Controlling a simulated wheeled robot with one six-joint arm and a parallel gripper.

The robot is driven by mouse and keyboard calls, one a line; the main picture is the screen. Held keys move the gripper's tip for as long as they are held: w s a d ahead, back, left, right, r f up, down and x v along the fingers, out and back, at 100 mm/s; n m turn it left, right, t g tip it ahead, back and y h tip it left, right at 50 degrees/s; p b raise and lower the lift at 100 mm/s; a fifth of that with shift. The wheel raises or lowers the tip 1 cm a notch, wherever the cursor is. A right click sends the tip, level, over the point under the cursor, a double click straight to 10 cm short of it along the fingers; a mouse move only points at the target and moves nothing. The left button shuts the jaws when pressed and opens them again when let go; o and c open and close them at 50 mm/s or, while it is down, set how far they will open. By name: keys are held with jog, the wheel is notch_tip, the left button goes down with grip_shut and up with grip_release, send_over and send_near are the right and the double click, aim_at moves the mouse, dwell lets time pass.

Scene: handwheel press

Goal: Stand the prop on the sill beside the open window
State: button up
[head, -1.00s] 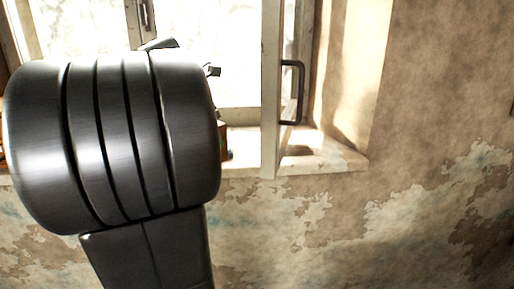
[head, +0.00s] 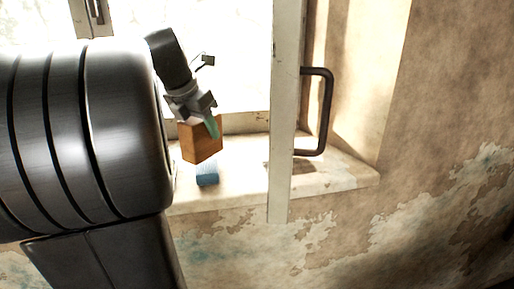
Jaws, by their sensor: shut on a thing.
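My gripper (head: 207,118) is at the upper left of the sill, pointing down. It is shut on an orange-brown wooden block (head: 202,145), which I take to be the prop. The block is tilted and appears to hang above the sill (head: 250,180). A small green piece (head: 213,127) shows at the jaws. A small blue block (head: 207,175) shows just under the brown one; I cannot tell whether it rests on the sill or is joined to it. The open window sash (head: 284,120) stands edge-on to the right of the gripper, apart from the block.
A dark bar handle (head: 325,112) juts from the sash's right side. Bare sill lies between the blocks and the sash, and more lies right of the sash. The peeling wall (head: 430,150) fills the right. My dark arm hides the sill's left part.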

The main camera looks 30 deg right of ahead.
jog(key=s+d+p, duration=0.2)
jog(key=s+d, duration=0.1)
jog(key=d, duration=1)
notch_tip(320, 180, down, 6)
jog(key=shift+a+f, duration=0.1)
jog(key=shift+a, duration=0.05)
jog(key=shift+f, duration=0.35)
jog(key=shift+f, duration=0.1)
jog(key=o, duration=0.8)
jog(key=shift+f, duration=0.1)
jog(key=shift+o, duration=0.4)
